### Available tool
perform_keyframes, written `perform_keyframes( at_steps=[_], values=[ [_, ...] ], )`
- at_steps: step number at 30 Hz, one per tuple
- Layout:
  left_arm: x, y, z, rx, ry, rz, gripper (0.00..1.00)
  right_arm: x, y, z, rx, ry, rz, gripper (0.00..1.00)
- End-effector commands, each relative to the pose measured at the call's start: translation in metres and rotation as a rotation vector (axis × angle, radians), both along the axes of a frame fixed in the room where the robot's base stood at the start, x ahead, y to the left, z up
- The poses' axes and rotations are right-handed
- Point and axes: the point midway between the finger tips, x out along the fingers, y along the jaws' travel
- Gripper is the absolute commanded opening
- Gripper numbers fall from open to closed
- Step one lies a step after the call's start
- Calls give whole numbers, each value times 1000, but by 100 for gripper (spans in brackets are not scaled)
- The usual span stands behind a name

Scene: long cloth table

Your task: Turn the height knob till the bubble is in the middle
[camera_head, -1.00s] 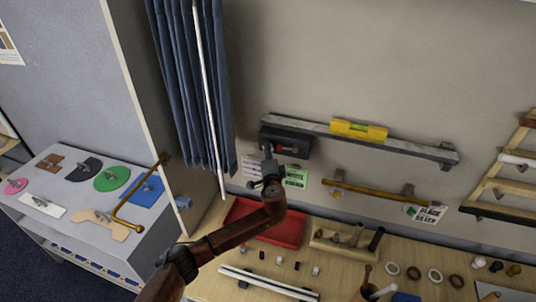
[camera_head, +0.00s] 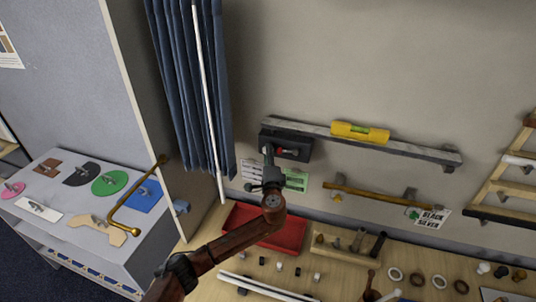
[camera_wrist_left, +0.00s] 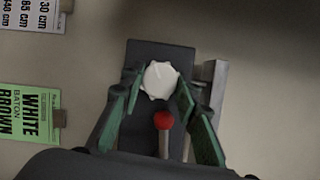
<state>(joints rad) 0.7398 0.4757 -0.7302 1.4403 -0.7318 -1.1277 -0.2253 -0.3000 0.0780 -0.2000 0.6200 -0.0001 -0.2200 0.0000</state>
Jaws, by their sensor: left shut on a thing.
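A yellow spirit level (camera_head: 345,130) sits on a long grey rail (camera_head: 420,152) on the wall, its greenish vial facing me. The vial is too small to tell where the bubble is. The rail's left end meets a dark block (camera_head: 296,153). In the left wrist view, a white lobed knob (camera_wrist_left: 160,80) stands out from that block, with a red ball (camera_wrist_left: 164,120) on a short lever below it. My left gripper (camera_wrist_left: 159,84) is shut on the knob, one green finger each side. In the head view the left gripper (camera_head: 268,151) hides the knob. My right gripper is out of view.
A blue curtain (camera_head: 190,90) hangs left of the block. Below are a white-and-green card (camera_head: 296,180), a red tray (camera_head: 290,238) and a brown baton (camera_head: 385,195) on wall hooks. Small parts and rings lie on the wooden table.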

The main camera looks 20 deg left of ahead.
Motion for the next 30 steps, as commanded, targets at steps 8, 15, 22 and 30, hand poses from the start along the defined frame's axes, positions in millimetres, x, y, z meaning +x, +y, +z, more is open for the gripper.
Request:
perform_keyframes(
  at_steps=[8, 15, 22, 30],
  values=[
    [0, 0, -1, -1, 2, 0, 44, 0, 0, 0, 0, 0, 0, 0],
    [0, 0, 0, -1, 1, 0, 47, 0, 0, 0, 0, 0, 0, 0],
    [-11, -5, -2, -3, 0, -3, 47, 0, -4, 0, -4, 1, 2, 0],
    [-62, -23, -5, -5, 2, -2, 47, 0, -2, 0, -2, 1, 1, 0]
  ],
)
